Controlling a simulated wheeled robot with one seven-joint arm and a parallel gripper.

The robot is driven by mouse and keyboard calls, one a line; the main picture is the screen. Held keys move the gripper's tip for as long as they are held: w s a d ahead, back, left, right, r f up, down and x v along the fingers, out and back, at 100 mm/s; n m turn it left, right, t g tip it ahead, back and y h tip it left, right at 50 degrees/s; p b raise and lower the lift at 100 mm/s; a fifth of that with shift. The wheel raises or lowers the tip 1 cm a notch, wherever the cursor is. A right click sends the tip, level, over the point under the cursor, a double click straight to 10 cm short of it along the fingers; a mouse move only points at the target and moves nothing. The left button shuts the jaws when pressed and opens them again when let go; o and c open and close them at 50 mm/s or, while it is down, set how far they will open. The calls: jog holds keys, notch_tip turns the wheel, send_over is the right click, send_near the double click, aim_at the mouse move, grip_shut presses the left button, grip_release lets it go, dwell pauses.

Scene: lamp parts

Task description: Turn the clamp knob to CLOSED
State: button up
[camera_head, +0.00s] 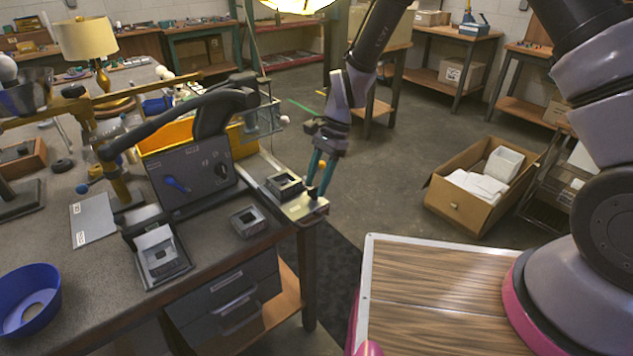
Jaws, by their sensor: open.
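A dark upright panel (190,183) stands on the workbench. It carries a blue lever-like knob (178,184) at its left and a round black dial (222,171) at its right. A small blue knob (82,188) shows at the brass post left of the panel. I cannot tell which of these is the clamp knob, and no CLOSED label is readable. My gripper (316,191) points down with teal fingers, open, over a metal plate (312,210) at the bench's right corner. It is well right of the panel, and contact with the plate is unclear.
Dark square fixtures (285,184) and (248,221) sit near the bench's right edge. A tilted display box (160,255) stands before the panel. A black curved arm (165,120) reaches over the panel's left. A blue bowl (27,300) is front left. An open carton (460,200) stands on the floor.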

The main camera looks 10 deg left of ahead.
jog(key=shift+f, duration=0.15)
grip_shut()
